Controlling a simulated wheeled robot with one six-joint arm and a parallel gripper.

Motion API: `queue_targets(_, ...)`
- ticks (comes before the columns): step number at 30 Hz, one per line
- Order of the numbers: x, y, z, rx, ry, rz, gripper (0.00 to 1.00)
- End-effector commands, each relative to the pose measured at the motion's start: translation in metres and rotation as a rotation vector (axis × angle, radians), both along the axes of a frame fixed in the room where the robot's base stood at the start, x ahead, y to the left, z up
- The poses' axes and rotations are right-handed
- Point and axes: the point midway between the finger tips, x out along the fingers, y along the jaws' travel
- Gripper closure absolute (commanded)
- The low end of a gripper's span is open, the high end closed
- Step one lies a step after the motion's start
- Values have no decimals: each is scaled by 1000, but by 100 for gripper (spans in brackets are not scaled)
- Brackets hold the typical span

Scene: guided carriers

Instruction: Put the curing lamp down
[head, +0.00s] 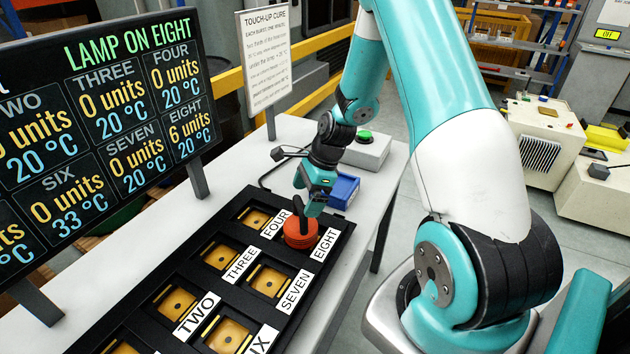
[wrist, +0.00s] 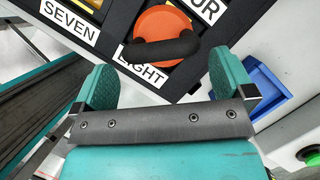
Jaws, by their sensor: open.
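The curing lamp (head: 300,236) is a round orange-red body with a black handle. It sits over the pocket labelled EIGHT in the black rack (head: 335,240). In the wrist view the lamp (wrist: 170,22) lies ahead of my fingers, its black handle crossing between the two finger directions. My gripper (wrist: 155,82) is open, with one teal finger towards each side of the handle. No contact between fingers and handle shows. In the head view my gripper (head: 312,207) is just above and beside the lamp, partly overlapping the handle, so the exact gap is hard to tell.
The display (head: 105,110) reads LAMP ON EIGHT, with EIGHT at 6 units, 20 °C and SIX at 33 °C. A blue bin (head: 343,191) and a green-button box (head: 366,150) stand behind the rack. A sign (head: 264,58) stands at the table's back edge. Other pockets hold gold parts.

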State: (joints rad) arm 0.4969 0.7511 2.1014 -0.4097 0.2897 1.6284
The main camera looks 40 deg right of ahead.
Motion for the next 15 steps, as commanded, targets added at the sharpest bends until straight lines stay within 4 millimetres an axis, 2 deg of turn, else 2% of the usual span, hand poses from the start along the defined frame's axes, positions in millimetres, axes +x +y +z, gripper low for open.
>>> queue_targets(6, -7, -17, 39, -3, -3, -3, 0)
queue_targets(11, -10, -22, 57, -1, -2, 0, 0)
queue_targets(13, -10, -18, 65, -6, -11, 31, 0)
queue_targets(15, -11, -1, 78, -22, -43, 140, 0)
